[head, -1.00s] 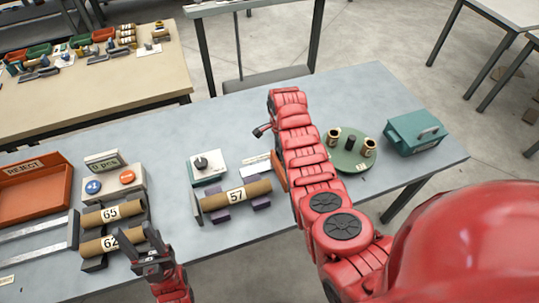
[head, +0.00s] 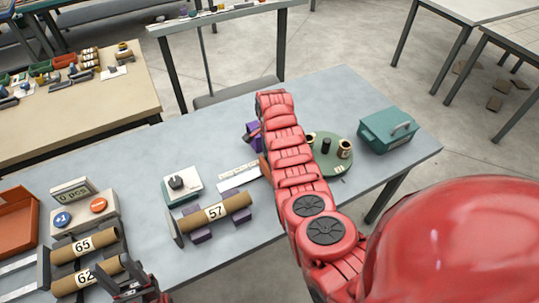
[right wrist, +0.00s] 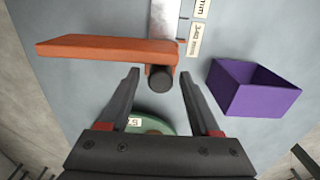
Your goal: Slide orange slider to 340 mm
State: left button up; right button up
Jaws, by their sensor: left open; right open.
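The orange slider (right wrist: 105,48) lies as a long flat plate across the silver rail (right wrist: 165,15) in the right wrist view, with a dark round knob (right wrist: 160,78) at its near edge. A white label reading 340 mm (right wrist: 194,38) sits beside the rail, just beyond the slider's right end. My right gripper (right wrist: 160,74) is open, with one finger on each side of the knob and a gap to both. In the head view my right arm hides most of the slider, and only an orange edge (head: 264,167) shows. My left gripper (head: 132,284) is open near the tube marked 62.
A purple bin (right wrist: 255,88) stands right of the slider in the right wrist view. A green disc with spools (head: 333,163) and a teal box (head: 388,132) stand right of my arm. A tube marked 57 (head: 215,212) lies on holders to the left.

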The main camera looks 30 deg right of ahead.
notch_tip(320, 180, up, 6)
jog(key=shift+f+b, duration=0.2)
jog(key=shift+b, duration=0.9)
notch_tip(320, 180, up, 12)
jog(key=shift+f, duration=0.1)
